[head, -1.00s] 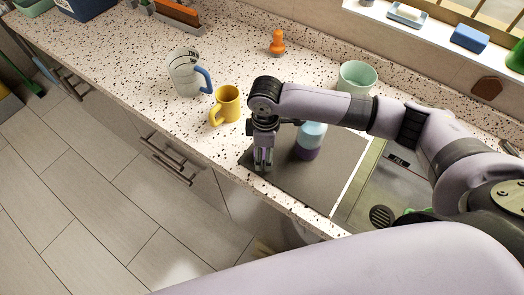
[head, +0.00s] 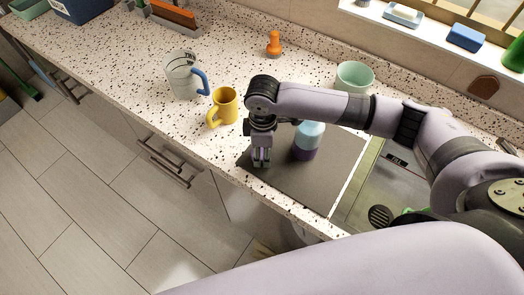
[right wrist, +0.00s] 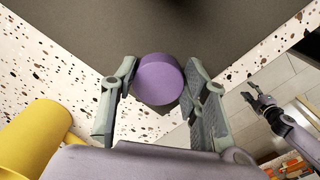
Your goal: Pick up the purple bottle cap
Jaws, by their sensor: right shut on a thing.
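The purple bottle cap (right wrist: 159,79) is a short round disc, seen between the two fingers of my right gripper (right wrist: 158,90) in the right wrist view. The fingers are shut on its sides. In the head view my right gripper (head: 261,162) points down over the left part of the dark mat (head: 300,185), and I cannot make out the cap between its fingers there. My left gripper (right wrist: 254,98) shows small at the right of the right wrist view, away from the cap, with its fingers apart and empty.
A light blue and purple bottle (head: 309,139) stands on the mat just right of my right gripper. A yellow mug (head: 224,107), a measuring jug (head: 182,76), an orange figure (head: 273,44) and a green cup (head: 354,76) stand nearby. The sink (head: 385,190) lies right of the mat.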

